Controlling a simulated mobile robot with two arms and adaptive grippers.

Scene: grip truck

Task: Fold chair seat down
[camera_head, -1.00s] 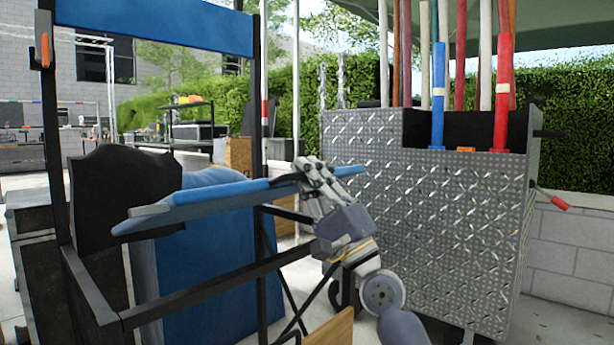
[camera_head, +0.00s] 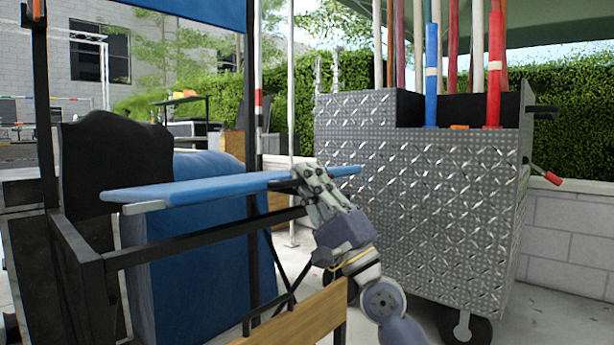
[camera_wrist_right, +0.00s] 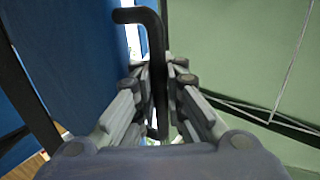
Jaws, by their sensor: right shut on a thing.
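The chair's blue seat (camera_head: 205,187) is a thin panel in the head view, nearly level, a little above the black side rail (camera_head: 200,240) of the frame. The chair's blue back (camera_head: 190,12) spans the top left between black posts. My right gripper (camera_head: 305,182) is at the seat's right side, shut on a black handle at its edge. In the right wrist view the fingers (camera_wrist_right: 160,95) close around the bent black handle (camera_wrist_right: 155,35), with the blue seat on the left. My left gripper is not in view.
A diamond-plate metal cart (camera_head: 420,190) holding several coloured poles stands right of my arm. A blue covered object (camera_head: 185,270) and a black shape (camera_head: 110,170) are behind the frame. A wooden board (camera_head: 305,322) is low in front.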

